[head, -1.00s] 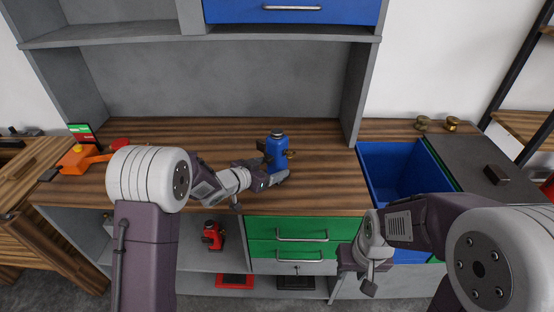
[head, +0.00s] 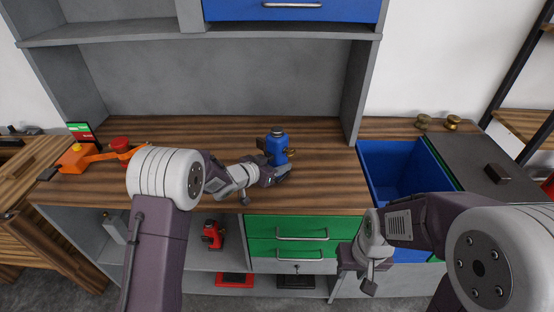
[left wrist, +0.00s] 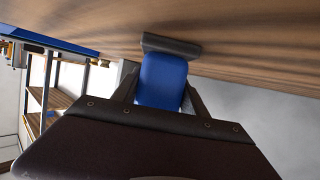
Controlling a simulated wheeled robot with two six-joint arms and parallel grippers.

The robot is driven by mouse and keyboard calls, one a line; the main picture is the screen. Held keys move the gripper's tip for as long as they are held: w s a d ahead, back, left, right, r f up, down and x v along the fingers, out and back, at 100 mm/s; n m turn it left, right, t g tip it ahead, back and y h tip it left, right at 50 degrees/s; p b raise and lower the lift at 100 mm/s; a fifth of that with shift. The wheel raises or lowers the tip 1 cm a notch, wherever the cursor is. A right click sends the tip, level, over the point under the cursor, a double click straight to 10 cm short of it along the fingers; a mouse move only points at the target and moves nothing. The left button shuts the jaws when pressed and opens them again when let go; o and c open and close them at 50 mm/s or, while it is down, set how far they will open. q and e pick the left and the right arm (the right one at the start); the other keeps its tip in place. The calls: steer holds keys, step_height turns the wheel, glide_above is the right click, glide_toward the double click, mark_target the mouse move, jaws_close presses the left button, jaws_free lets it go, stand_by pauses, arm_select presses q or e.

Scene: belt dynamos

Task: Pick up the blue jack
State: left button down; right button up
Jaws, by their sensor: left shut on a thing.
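The blue jack (head: 277,147) stands upright on the wooden worktop, left of the blue bin, with a dark round top and a brass-coloured part at its right side. My left gripper (head: 274,170) is at the jack's near lower side, shut on it. In the left wrist view, the blue jack (left wrist: 162,80) fills the space between the fingers, close to the wood surface. Its lower part is partly hidden by the gripper in the head view. My right gripper (head: 357,272) hangs in front of the drawers, away from the jack; its finger opening is unclear.
A blue bin (head: 372,151) is sunk into the right of the worktop. Two brass pieces (head: 437,123) lie behind it. An orange device (head: 74,158) and a red-topped object (head: 120,145) stand left. A red jack (head: 212,236) sits on the lower shelf. Green drawers (head: 290,233) are below.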

mark_target(277, 138)
arm_select(q)
step_height(277, 138, up, 10)
steer(key=p, duration=0.3)
steer(key=shift+r, duration=0.15)
step_height(277, 138, down, 9)
steer(key=b, duration=0.6)
steer(key=shift+r, duration=0.1)
stand_by(0.4)
steer(key=shift+f, duration=0.4)
steer(key=shift+f, duration=0.15)
stand_by(0.4)
stand_by(0.6)
